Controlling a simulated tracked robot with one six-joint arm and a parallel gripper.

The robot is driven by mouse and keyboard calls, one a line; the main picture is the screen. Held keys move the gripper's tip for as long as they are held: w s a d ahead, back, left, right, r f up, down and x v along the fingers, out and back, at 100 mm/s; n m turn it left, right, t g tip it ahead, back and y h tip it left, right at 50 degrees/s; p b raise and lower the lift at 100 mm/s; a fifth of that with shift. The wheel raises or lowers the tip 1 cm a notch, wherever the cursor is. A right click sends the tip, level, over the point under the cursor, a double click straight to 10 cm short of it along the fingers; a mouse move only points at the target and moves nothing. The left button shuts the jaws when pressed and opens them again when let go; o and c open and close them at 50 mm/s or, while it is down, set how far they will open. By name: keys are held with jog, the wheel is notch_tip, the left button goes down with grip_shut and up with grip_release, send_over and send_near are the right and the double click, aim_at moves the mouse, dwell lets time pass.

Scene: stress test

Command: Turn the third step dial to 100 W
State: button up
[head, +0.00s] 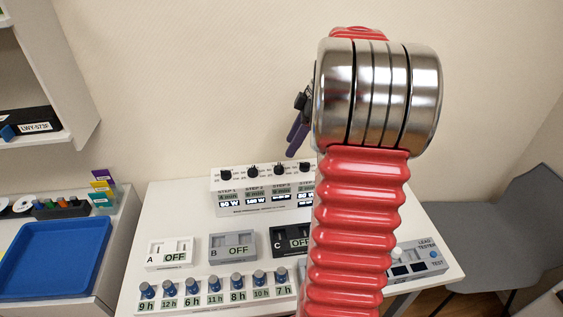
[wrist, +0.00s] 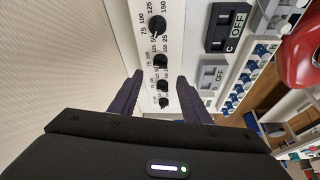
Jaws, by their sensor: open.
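The step panel (head: 265,207) is a white box against the wall, with a row of black dials on top and displays below. The third step dial (head: 278,169) is third from the left. In the wrist view the panel runs sideways, and the dial second from the top (wrist: 160,60) appears to be the third one. Its pointer setting is too small to read.
Boxes A (head: 169,254), B (head: 232,247) and C (head: 290,241), each reading OFF, stand in front of the panel. A row of blue-knobbed timers (head: 215,296) is nearer. A lead tester (head: 418,262) is at right. My arm hides the panel's right part.

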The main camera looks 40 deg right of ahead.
aim_at(280, 165)
jog(key=x, duration=0.8)
jog(key=shift+w+a+f, duration=0.1)
jog(key=shift+a+f, duration=0.1)
jog(key=shift+f, duration=0.15)
jog(key=shift+c, duration=0.4)
jog(key=c, duration=0.9)
jog(key=shift+c, duration=0.2)
jog(key=shift+m, duration=0.3)
jog(key=shift+m+h, duration=0.3)
jog(key=shift+m, duration=0.5)
jog(key=o, duration=1)
